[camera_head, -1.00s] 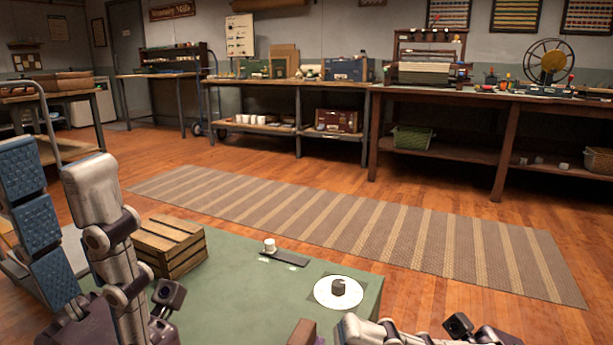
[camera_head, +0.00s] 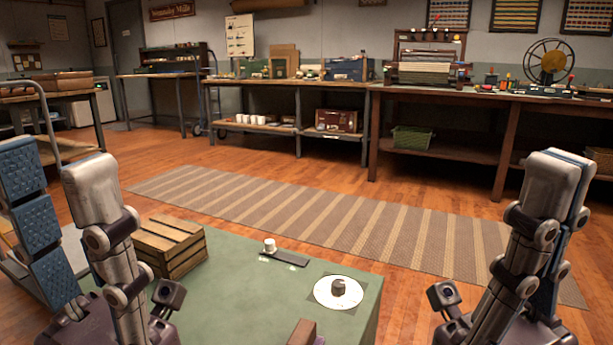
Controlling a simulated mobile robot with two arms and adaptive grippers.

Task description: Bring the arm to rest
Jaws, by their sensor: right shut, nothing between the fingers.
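My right arm stands folded upright at the lower right, its pale link on top. Dark parts of my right gripper (camera_head: 448,300) show low beside the wrist, just right of the green table (camera_head: 240,280). It is shut and holds nothing. My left arm stands folded upright at the lower left in a similar pose. Dark parts of my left gripper (camera_head: 165,298) show beside its wrist, near the table's left part. Its fingertips cannot be made out, so its opening is unclear.
On the green table are a wooden crate (camera_head: 168,247), a white spool (camera_head: 270,245) on a dark strip, a white disc (camera_head: 325,300) with a dark knob and a brown block (camera_head: 302,333). A striped rug (camera_head: 330,220) lies beyond. Workbenches line the back wall.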

